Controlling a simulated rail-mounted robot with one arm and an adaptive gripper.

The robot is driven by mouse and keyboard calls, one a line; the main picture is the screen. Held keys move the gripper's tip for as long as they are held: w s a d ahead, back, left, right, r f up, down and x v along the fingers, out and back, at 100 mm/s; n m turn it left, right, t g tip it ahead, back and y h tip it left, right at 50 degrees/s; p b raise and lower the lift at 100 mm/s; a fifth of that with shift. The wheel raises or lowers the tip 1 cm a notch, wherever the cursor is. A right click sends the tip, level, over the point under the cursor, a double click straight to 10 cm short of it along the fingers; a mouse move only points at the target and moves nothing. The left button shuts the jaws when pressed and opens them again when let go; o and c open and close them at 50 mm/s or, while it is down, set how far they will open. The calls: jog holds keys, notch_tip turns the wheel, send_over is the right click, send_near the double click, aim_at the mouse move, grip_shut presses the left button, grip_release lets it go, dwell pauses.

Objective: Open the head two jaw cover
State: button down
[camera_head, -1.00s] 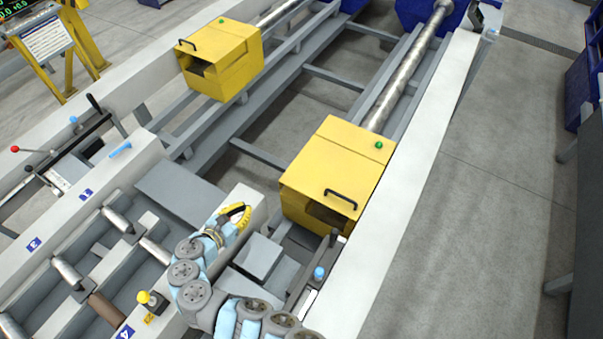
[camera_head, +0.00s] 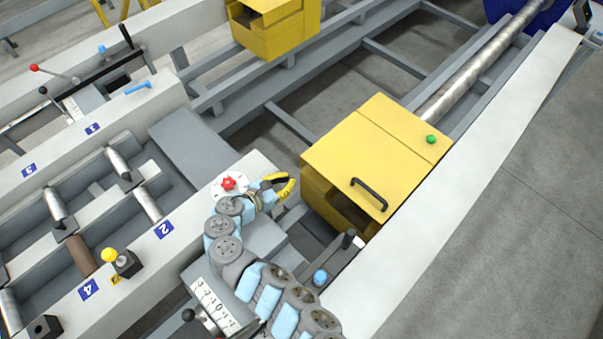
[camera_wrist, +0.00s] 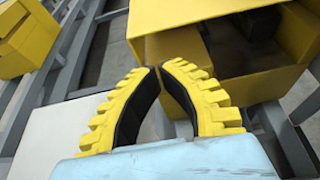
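Two yellow jaw covers show; no head number is readable on either. The nearer cover (camera_head: 380,145) is down, with a black handle (camera_head: 369,196) on its top and a green knob (camera_head: 431,139). Its open front is dark inside, and it fills the upper right of the wrist view (camera_wrist: 195,20). The farther cover (camera_head: 270,25) is at the top of the head view. My gripper (camera_head: 288,183) is left of the nearer cover, apart from the handle. In the wrist view its yellow fingers (camera_wrist: 160,69) almost meet at the tips, with nothing between them.
A white rail (camera_head: 450,200) runs along the right of the nearer cover. A red knob (camera_head: 228,183) is close to my wrist. A metal bar (camera_head: 480,75) runs behind the cover.

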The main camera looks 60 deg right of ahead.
jog(key=b+x, duration=0.1)
jog(key=x, duration=0.8)
jog(key=shift+d+b, duration=0.2)
jog(key=shift+b, duration=0.2)
